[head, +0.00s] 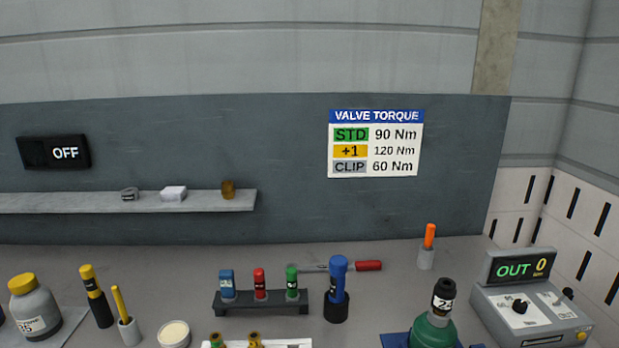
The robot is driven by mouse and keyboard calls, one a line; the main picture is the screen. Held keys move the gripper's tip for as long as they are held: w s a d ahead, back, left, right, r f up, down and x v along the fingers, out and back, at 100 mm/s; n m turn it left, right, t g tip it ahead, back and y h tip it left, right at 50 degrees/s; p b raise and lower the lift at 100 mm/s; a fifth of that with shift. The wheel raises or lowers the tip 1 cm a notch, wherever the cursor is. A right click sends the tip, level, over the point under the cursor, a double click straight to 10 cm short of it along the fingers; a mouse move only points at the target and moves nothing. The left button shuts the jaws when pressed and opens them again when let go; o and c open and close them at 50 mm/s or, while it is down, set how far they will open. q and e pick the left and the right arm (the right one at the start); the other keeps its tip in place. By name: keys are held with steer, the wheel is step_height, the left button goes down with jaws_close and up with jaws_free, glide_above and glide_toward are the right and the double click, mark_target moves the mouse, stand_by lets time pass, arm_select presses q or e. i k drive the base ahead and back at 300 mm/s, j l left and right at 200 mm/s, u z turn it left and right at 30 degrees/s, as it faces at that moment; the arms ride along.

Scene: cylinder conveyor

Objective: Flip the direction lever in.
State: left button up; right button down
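A grey control box (548,322) stands on the bench at the right. Its raised display (520,267) reads "OUT 0", with OUT in green and 0 in yellow. A black knob or lever (519,306) sits on a white panel on the box's left half. Another small dark knob (568,293) shows at its right rear, and a yellow button (582,337) at its front right. I cannot tell for sure which control is the direction lever. Neither of my grippers is in view.
A green cylinder (433,332) with a black valve stands left of the box on a blue base. A rack (262,308), blue tool (337,290), red-handled tool (368,266), orange marker (429,237) and yellow-capped jar (34,308) occupy the bench. A shelf (220,202) runs along the wall.

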mark_target(567, 291)
steer(key=z, duration=1.55)
steer(key=l, duration=0.5)
steer(key=i+l, duration=0.15)
steer(key=l, duration=0.4)
steer(key=l+z, duration=0.1)
steer(key=l, duration=0.4)
steer(key=i+l, duration=0.15)
steer(key=l, duration=0.4)
